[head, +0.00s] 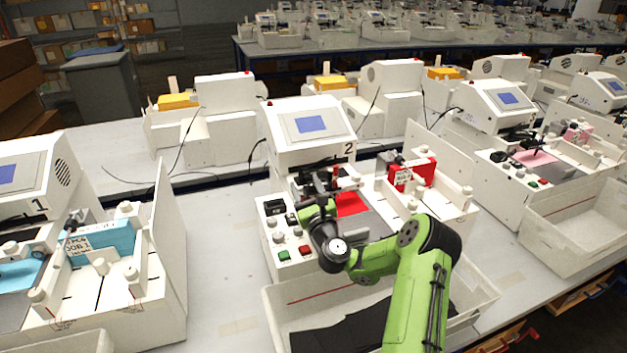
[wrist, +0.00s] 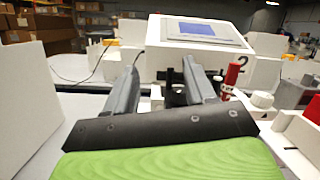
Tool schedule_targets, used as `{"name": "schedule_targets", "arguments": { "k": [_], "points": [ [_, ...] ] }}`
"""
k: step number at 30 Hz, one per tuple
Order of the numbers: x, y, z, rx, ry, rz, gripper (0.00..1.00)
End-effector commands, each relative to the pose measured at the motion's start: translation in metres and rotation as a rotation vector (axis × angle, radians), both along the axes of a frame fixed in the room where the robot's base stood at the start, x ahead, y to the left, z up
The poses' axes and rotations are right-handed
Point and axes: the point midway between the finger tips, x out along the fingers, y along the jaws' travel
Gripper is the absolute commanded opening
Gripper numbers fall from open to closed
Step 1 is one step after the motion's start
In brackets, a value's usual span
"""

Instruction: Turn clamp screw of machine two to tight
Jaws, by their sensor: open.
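Machine two (head: 305,125), a white plotter with a blue screen and the number 2, stands in the middle of the head view; its housing (wrist: 205,45) fills the back of the wrist view. My gripper (head: 322,183) is over its front left bed, near the dark pen carriage. In the wrist view my gripper (wrist: 160,72) is open, its grey fingers apart and nothing held. A dark carriage part (wrist: 177,92) shows between and beyond the fingers. A red pen-like part (wrist: 232,74) stands right of the right finger. I cannot clearly make out the clamp screw.
A control panel with red and green buttons (head: 283,255) is at machine two's front left. A red block (head: 412,172) sits on its right side. A white tray (head: 275,312) lies in front, under my arm. Machine one (head: 30,185) stands left, with clear table between.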

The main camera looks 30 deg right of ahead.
Motion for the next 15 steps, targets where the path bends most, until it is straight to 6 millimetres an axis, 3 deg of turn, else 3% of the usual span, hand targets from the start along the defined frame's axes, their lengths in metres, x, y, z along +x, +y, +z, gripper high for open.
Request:
{"name": "schedule_targets", "arguments": {
  "k": [1,3,7,11,15],
  "points": [
    [-0.031,-0.012,-0.008,0.051,0.059,0.031,0.55],
    [-0.069,-0.018,-0.020,0.137,0.120,0.074,0.55],
    [-0.116,-0.020,-0.030,0.266,0.173,0.112,0.55],
    [-0.124,-0.019,-0.032,0.303,0.182,0.122,0.55],
    [-0.100,-0.022,-0.031,0.297,0.180,0.125,0.55]
  ]
}}
